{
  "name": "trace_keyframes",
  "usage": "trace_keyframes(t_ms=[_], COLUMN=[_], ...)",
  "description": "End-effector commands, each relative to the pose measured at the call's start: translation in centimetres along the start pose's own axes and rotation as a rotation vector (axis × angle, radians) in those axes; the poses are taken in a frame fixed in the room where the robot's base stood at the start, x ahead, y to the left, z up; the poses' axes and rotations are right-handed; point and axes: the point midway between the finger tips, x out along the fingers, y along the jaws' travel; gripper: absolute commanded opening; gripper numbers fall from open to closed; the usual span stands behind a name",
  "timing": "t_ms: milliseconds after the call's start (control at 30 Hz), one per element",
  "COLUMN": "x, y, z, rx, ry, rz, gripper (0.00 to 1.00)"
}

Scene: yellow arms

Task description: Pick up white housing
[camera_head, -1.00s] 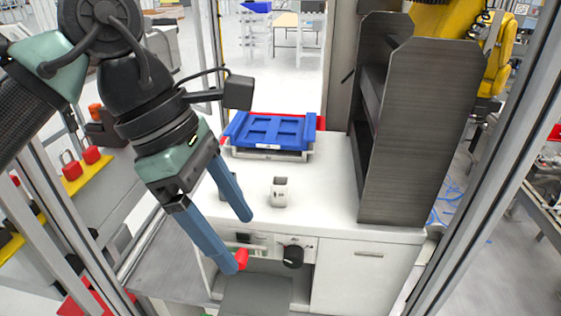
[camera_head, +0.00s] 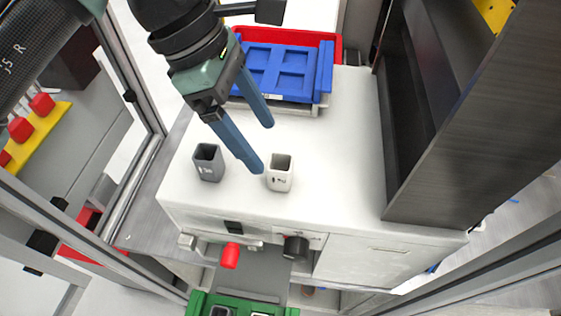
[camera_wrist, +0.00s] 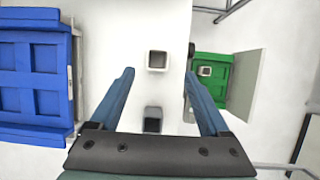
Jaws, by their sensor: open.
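The white housing (camera_head: 280,173) is a small, open-topped, box-like cup standing upright on the white cabinet top. It also shows in the wrist view (camera_wrist: 157,61), ahead of and between the fingertips. My gripper (camera_head: 262,147) is open and empty, with two blue fingers above the cabinet top. One fingertip appears just left of the white housing in the head view; I cannot tell whether they touch. A similar grey housing (camera_head: 208,162) stands to its left. In the wrist view the grey housing (camera_wrist: 153,119) lies between the fingers, nearer the gripper's base.
A blue tray (camera_head: 284,71) sits in a red bin at the back of the cabinet top. A tall dark panelled unit (camera_head: 470,120) stands on the right. A green tray (camera_head: 243,306) is low in front. A red knob (camera_head: 230,255) and black knob (camera_head: 295,247) are on the cabinet front.

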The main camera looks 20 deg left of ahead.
Motion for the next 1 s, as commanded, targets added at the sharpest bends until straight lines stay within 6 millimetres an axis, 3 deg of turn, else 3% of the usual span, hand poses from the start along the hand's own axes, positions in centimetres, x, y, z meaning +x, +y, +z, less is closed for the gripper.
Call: trace_keyframes(t_ms=[100, 367, 700, 1000], x=[1.8, 3.5, 7.7, 8.2], y=[0.0, 0.0, 0.2, 0.2], z=[0.0, 0.1, 0.0, -0.1], rx=[-0.001, 0.0, 0.001, 0.001], ry=[0.0, 0.001, 0.0, 0.0], rz=[-0.001, 0.0, 0.001, 0.001], gripper=[0.8, 0.8, 0.8, 0.78])
